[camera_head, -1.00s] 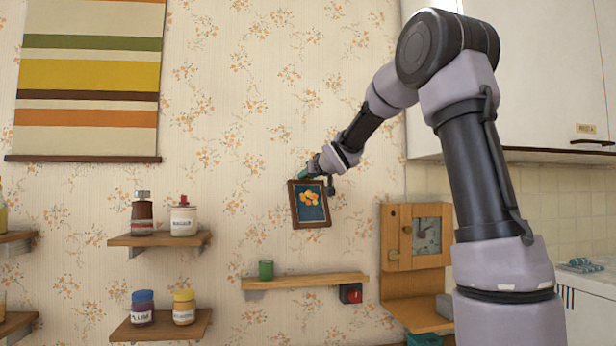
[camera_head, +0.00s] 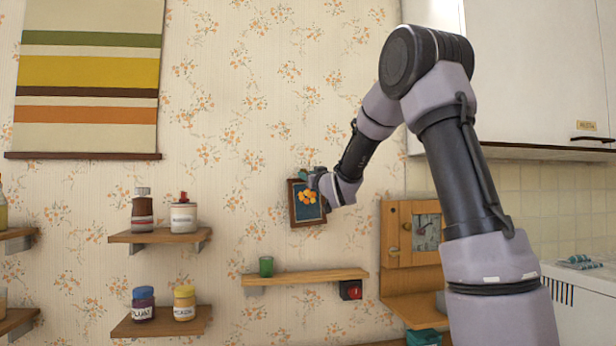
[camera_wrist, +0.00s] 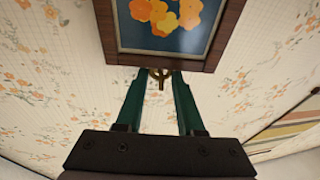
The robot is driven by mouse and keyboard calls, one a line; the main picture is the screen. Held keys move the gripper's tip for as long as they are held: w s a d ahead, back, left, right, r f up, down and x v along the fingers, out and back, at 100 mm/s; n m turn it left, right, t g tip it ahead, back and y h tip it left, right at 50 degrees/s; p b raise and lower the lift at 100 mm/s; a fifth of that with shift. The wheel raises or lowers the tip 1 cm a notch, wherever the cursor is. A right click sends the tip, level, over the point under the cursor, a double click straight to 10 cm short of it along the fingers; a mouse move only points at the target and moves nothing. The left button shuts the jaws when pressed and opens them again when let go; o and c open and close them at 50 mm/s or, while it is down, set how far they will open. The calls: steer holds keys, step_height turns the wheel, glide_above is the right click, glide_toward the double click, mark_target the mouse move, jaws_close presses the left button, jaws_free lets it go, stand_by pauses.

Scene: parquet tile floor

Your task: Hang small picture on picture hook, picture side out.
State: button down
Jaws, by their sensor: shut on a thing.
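The small picture (camera_head: 293,212) has a dark wooden frame and orange shapes on blue. It is upright with a slight tilt against the wallpapered wall, picture side facing the room. My gripper (camera_head: 309,180) is at its top edge, and my wrist covers its right part. In the wrist view, the green fingers of my gripper (camera_wrist: 161,76) are shut at the frame edge of the picture (camera_wrist: 208,58). A small brass piece (camera_wrist: 160,78) shows between the fingertips; I cannot tell whether it is the wall hook or a hanger. Whether the frame touches the wall is unclear.
Small shelves with jars (camera_head: 183,217) and a striped hanging (camera_head: 88,75) are to the left. A wooden clock unit (camera_head: 397,270) and white cabinet (camera_head: 530,70) are to the right.

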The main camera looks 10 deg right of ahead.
steer(key=shift+c, duration=2.2)
jaws_free()
steer(key=shift+s, duration=0.15)
steer(key=s+d+f+m+g+h, duration=0.1)
steer(key=s+d+f+m+g, duration=0.15)
steer(key=s, duration=0.45)
steer(key=s+d+f+m+g+h, duration=0.1)
steer(key=s+d, duration=0.2)
steer(key=s, duration=0.4)
steer(key=s+d+f+m+g+h, duration=0.1)
steer(key=s+d+f+m+g, duration=0.1)
steer(key=s, duration=0.6)
steer(key=s+a+f+m+g, duration=0.1)
steer(key=s+f+g, duration=0.2)
steer(key=s, duration=0.7)
steer(key=s+a+f+m+g+y, duration=0.1)
steer(key=s+f+g, duration=0.3)
steer(key=s, duration=0.7)
steer(key=shift+s+a+f, duration=0.15)
steer(key=shift+f, duration=0.4)
